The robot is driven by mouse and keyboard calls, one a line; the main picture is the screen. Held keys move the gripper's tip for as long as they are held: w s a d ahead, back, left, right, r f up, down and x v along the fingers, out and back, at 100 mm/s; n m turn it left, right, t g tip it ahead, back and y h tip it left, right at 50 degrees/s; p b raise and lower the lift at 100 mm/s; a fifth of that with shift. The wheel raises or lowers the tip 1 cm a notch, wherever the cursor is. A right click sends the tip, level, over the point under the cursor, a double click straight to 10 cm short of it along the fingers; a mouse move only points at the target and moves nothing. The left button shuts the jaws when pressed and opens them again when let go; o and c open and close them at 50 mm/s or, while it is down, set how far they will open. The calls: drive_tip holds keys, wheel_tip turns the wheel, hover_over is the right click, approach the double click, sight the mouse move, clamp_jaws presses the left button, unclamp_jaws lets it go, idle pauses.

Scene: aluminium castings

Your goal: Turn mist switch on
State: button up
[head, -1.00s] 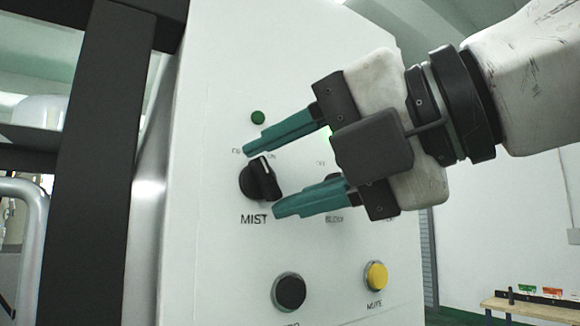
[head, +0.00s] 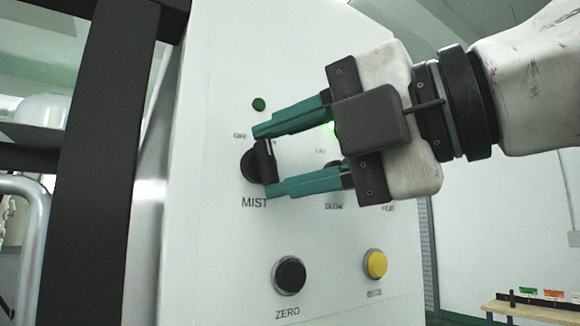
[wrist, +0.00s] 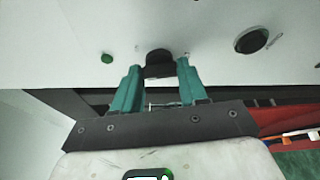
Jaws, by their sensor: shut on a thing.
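The MIST switch (head: 250,164) is a black rotary knob with a raised grip bar on the white panel. In the head view its bar stands nearly upright. In the wrist view the knob (wrist: 158,60) sits between the fingertips (wrist: 160,74). A dark green lamp (head: 259,104) above the knob looks unlit; it also shows in the wrist view (wrist: 107,58).
The white panel (head: 225,235) also bears a black ZERO button (head: 289,274) and a yellow button (head: 375,264) below. Another knob and a glowing green lamp (head: 331,128) are partly hidden behind my gripper. A black frame post (head: 95,160) stands at the left.

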drive_tip(key=m+b, duration=0.1)
drive_tip(key=m, duration=0.1)
drive_tip(key=f+m+t+y+b, duration=0.1)
drive_tip(key=m+b, duration=0.1)
drive_tip(key=m+t+y+b, duration=0.1)
drive_tip(key=m+b, duration=0.2)
drive_tip(key=m, duration=0.1)
drive_tip(key=shift+f+m, duration=0.1)
drive_tip(key=shift+m, duration=0.5)
drive_tip(key=o, duration=1.1)
drive_tip(key=shift+c, duration=0.2)
drive_tip(key=b+v, duration=0.3)
drive_tip(key=v, duration=0.7)
drive_tip(key=shift+s+d+f, duration=0.2)
drive_tip(key=shift+s+f, duration=0.05)
drive_tip(key=shift+s, duration=0.05)
